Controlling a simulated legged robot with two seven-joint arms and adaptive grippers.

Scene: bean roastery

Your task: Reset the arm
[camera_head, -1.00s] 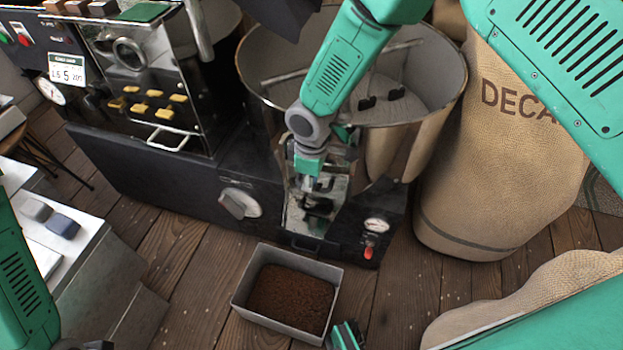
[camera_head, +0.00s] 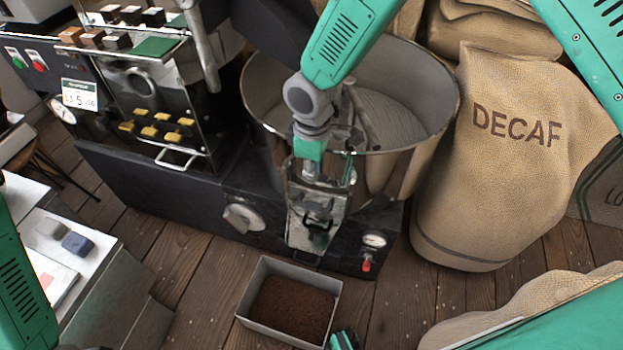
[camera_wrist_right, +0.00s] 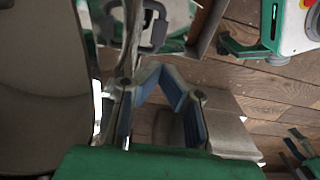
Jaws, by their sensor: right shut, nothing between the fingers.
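My right arm (camera_head: 345,40) reaches down from the top of the head view. Its gripper (camera_head: 311,172) is in front of the roaster's metal discharge chute, above a black handle (camera_head: 319,240). The fingers are shut and empty. In the right wrist view the blue-padded fingers (camera_wrist_right: 154,72) come together, and the grey-rimmed handle (camera_wrist_right: 150,28) shows just beyond them. They look apart from it.
A grey bin (camera_head: 243,310) of dark brown grounds or beans stands on the wood floor below the chute. The round cooling drum (camera_head: 447,118) is behind my right arm. A DECAF sack (camera_head: 505,160) stands at the right. A white worktop (camera_head: 45,225) is at the left.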

